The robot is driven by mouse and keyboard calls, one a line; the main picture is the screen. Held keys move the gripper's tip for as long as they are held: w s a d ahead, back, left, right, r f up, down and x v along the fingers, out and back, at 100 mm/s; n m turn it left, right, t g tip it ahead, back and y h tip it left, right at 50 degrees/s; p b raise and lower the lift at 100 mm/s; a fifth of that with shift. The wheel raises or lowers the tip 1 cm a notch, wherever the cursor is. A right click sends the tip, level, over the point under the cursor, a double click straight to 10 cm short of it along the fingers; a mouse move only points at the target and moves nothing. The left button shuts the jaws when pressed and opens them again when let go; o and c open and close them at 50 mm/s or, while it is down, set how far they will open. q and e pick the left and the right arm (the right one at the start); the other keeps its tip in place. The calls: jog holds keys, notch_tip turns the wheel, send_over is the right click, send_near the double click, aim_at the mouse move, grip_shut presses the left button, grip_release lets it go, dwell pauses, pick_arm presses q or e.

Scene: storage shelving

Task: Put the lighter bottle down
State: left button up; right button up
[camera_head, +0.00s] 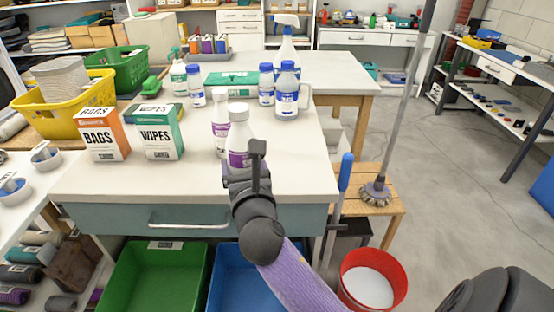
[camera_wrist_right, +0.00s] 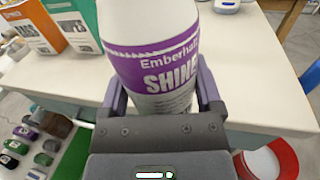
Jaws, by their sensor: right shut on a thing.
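My right gripper (camera_head: 246,170) is shut on a white bottle with a purple label (camera_head: 239,137), near the front edge of the white table. In the right wrist view this bottle (camera_wrist_right: 155,62) stands between the two fingers, and its label reads "Emberhall SHINE". It looks roughly upright; its base is hidden by the gripper, so I cannot tell whether it touches the tabletop. A second white bottle with a purple label (camera_head: 220,124) stands on the table just behind and left of it. Which bottle is lighter does not show. My left gripper is not in view.
On the table (camera_head: 292,180) stand an orange bags box (camera_head: 102,135) and a green wipes box (camera_head: 161,134), left of the bottles. Blue-labelled bottles (camera_head: 287,100) and a spray bottle stand behind. The front right tabletop is clear. A mop handle (camera_head: 405,90) rises at right.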

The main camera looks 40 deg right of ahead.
pick_arm(q)
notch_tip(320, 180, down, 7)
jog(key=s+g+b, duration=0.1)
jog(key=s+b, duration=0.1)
jog(key=b, duration=0.4)
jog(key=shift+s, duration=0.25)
pick_arm(e)
jog(key=w+d+r+m+g+h, duration=0.3)
jog(key=d+m+g+h, duration=0.1)
jog(key=d, duration=0.4)
jog(key=w+d+r+m+g+h, duration=0.3)
jog(key=w+d+m+g+h, duration=0.1)
jog(key=d, duration=0.4)
jog(key=shift+d+g, duration=0.4)
jog(key=shift+g, duration=0.1)
notch_tip(320, 180, down, 9)
jog(key=b, duration=0.5)
jog(key=shift+w+f+b, duration=0.1)
jog(key=shift+f+b, duration=0.1)
jog(key=shift+b, duration=0.2)
jog(key=shift+f, duration=0.35)
jog(key=shift+r, duration=0.15)
jog(key=o, duration=1)
jog(key=shift+o, duration=0.6)
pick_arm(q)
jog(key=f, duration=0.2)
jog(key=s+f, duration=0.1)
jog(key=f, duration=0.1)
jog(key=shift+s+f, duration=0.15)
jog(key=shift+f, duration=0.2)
